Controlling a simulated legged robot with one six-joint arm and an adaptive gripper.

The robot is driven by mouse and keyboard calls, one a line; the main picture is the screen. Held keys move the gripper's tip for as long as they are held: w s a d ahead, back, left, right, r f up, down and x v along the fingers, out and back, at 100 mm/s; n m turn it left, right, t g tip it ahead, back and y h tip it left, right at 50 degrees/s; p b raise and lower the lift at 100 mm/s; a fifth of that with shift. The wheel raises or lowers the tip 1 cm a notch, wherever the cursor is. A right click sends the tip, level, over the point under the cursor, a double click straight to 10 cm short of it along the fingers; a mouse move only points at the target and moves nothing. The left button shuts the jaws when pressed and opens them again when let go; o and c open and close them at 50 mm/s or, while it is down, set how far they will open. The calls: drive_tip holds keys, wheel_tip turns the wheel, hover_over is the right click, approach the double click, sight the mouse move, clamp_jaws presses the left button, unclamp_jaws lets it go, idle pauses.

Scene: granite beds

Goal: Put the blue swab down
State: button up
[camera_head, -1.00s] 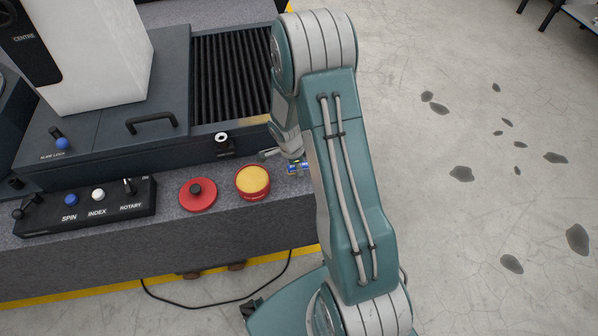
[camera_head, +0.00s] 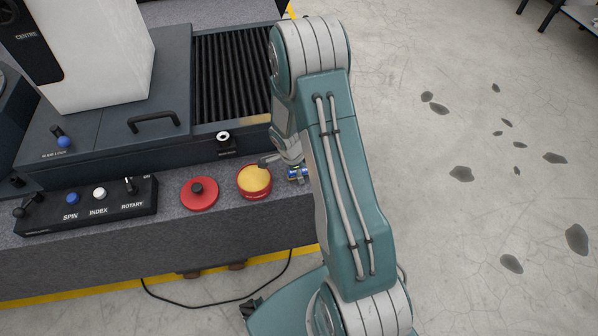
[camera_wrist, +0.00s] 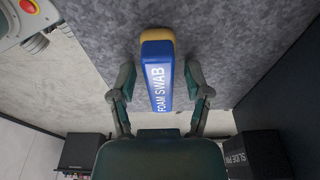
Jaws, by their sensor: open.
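The blue swab (camera_wrist: 158,85) is a blue block with a yellow end and white "FOAM SWAB" lettering. In the wrist view it lies lengthwise between the fingers of my gripper (camera_wrist: 160,78), which are open with a small gap on each side. Behind it is the grey granite surface (camera_wrist: 215,45). In the head view the swab (camera_head: 298,174) shows in part at the bed's right end, beside the yellow round pad, partly hidden by my arm. Whether its underside rests on the granite is hard to tell.
The yellow pad in a red tin (camera_head: 254,181) is close left of the swab, then a red disc with a black knob (camera_head: 199,193) and a switch box (camera_head: 88,205). The slide's handle (camera_head: 152,122) is behind. The bed's edge drops to the floor in front.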

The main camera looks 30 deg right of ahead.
drive_tip(key=s+a+r+n+t, duration=0.1)
drive_tip(key=a+r+n, duration=0.15)
drive_tip(key=r, duration=0.85)
drive_tip(key=s+a+r+n+t, duration=0.1)
drive_tip(key=a+r+n, duration=0.15)
drive_tip(key=r, duration=0.95)
drive_tip(key=s+a+r+n+t+y, duration=0.1)
drive_tip(key=s+a+r+n+t, duration=0.1)
drive_tip(key=s+r+n, duration=0.5)
drive_tip(key=s+a+r+n+t+y, duration=0.1)
drive_tip(key=s+a+r+n+t, duration=0.1)
drive_tip(key=s+a+r+n, duration=0.3)
drive_tip(key=s+r+n, duration=0.3)
drive_tip(key=s+n, duration=0.1)
drive_tip(key=s, duration=0.1)
drive_tip(key=shift+s, duration=0.25)
drive_tip(key=shift+a+r, duration=0.1)
